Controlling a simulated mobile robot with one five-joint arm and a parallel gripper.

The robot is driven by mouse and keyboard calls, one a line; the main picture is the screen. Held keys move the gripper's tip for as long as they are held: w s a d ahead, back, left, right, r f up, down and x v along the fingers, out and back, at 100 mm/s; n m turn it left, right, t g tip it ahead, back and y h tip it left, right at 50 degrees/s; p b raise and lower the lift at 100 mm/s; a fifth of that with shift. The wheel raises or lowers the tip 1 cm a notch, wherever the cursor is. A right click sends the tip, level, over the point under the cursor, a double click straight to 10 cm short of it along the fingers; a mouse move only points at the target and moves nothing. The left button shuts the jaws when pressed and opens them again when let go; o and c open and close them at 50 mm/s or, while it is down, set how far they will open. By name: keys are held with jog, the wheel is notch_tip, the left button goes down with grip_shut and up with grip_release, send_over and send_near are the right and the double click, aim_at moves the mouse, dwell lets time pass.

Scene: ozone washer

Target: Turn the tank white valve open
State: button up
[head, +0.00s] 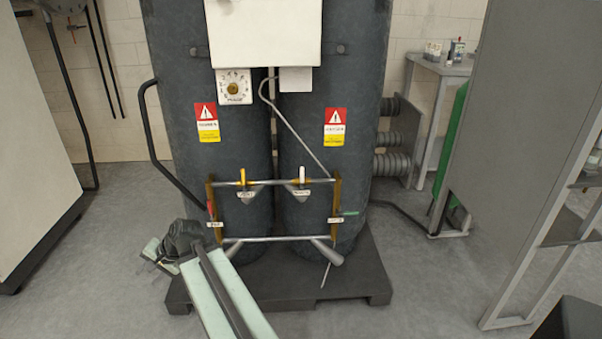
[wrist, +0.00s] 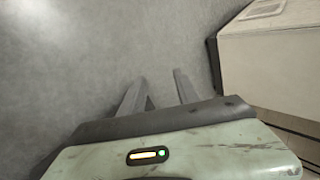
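The white valve (head: 302,175) is a small upright white handle on the upper pipe in front of the dark tanks (head: 312,110). A label hangs just below it. A yellow valve (head: 242,177) is on the same pipe to its left. My gripper (head: 152,252) is low and to the left of the pipe frame, well apart from the white valve. In the wrist view my gripper (wrist: 160,76) points at bare floor, its two grey fingers apart with nothing between them. The white valve is not in the wrist view.
A red handle (head: 210,208) and a green handle (head: 349,213) sit at the pipe frame's sides. The tanks stand on a dark pallet (head: 340,280). A pale cabinet (head: 30,150) is at left, a grey panel (head: 515,95) at right. Floor between is clear.

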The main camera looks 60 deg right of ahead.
aim_at(303, 173)
jog(key=s+d+r+m+t+h+b, duration=0.1)
jog(key=d+r+m+t+h, duration=0.15)
jog(key=d+m, duration=0.6)
jog(key=d+r+m+t+h+b, duration=0.1)
jog(key=d+r+m+t, duration=0.3)
jog(key=d, duration=0.9)
jog(key=s+d+r+m+h, duration=0.2)
jog(key=s+d+m+h, duration=0.2)
jog(key=d, duration=0.5)
jog(key=s+d+r+m+h+b, duration=0.1)
jog(key=s+d+m+h, duration=0.3)
jog(key=s+d+m, duration=0.4)
jog(key=s+d+r+m+h+b, duration=0.1)
jog(key=s+d+r+m+h, duration=0.2)
jog(key=s+d+m, duration=0.4)
jog(key=shift+s+d+r+g+h, duration=0.1)
jog(key=shift+s+d+r+h, duration=0.15)
jog(key=shift+d, duration=0.45)
jog(key=shift+s+d+g+h, duration=0.1)
jog(key=shift+s+d, duration=0.25)
jog(key=shift+d, duration=0.3)
jog(key=shift+s+d+r+g+h, duration=0.1)
jog(key=shift+s+d+r+h, duration=0.15)
jog(key=shift+d, duration=0.45)
jog(key=shift+s+d, duration=0.25)
jog(key=shift+d, duration=0.05)
jog(key=x, duration=0.8)
jog(key=shift+s, duration=0.1)
jog(key=shift+a, duration=0.1)
grip_shut()
